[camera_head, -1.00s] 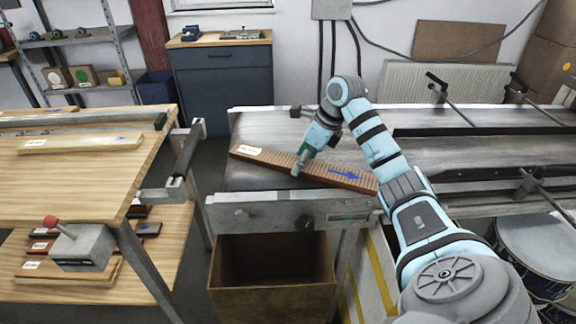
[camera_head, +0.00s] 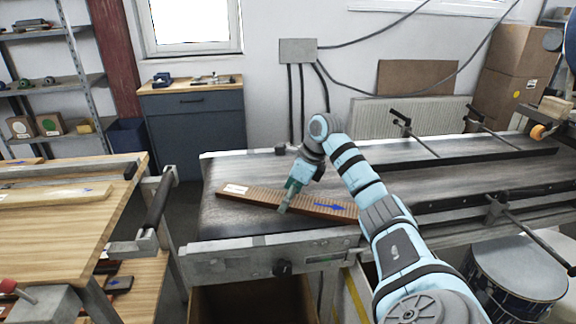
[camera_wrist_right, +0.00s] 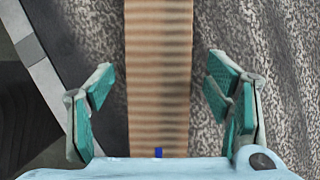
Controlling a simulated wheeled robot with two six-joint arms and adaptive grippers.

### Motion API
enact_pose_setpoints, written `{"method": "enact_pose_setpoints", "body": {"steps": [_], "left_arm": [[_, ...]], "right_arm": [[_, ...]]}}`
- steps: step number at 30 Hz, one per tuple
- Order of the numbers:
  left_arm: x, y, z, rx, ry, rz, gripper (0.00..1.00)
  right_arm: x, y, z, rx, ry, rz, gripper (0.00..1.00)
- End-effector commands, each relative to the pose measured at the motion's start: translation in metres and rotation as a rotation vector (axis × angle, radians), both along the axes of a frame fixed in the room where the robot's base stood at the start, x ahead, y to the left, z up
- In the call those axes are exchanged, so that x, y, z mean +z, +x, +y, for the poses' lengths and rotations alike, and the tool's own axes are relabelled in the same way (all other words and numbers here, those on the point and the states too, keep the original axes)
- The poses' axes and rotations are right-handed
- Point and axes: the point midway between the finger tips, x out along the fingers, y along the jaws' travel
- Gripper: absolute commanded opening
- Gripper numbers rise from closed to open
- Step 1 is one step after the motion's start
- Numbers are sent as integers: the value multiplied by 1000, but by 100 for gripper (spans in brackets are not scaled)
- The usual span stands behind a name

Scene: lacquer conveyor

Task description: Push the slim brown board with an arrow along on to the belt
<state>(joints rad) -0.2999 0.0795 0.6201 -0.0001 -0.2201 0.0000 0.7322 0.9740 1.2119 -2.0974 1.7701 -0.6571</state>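The slim brown board (camera_head: 262,196) lies flat on the dark belt (camera_head: 225,219), at a slight slant near its left end. It has a white label at its left end and a blue arrow towards its right part. My right gripper (camera_head: 284,210) is low over the board's middle. In the right wrist view the board (camera_wrist_right: 158,70) runs between the two green fingers (camera_wrist_right: 160,105), which are open with a gap on each side. The tip of a blue mark shows at the lower edge there. My left gripper is not in view.
A wooden table (camera_head: 50,230) with another light board (camera_head: 55,195) stands at the left, apart from the belt. An open brown box (camera_head: 240,305) is below the belt's front edge. Black rails (camera_head: 450,205) with clamps run along the belt's right part.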

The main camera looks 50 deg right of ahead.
Motion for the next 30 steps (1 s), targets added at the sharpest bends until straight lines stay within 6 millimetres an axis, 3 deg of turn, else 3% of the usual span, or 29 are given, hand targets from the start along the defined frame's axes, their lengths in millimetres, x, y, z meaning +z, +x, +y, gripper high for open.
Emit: {"method": "enact_pose_setpoints", "body": {"steps": [9,21,30], "left_arm": [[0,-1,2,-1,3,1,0],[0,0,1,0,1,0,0],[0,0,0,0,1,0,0]], "right_arm": [[3,-1,0,1,0,-2,73],[61,-21,-10,0,0,-3,73],[69,-26,-12,0,0,0,73]]}}
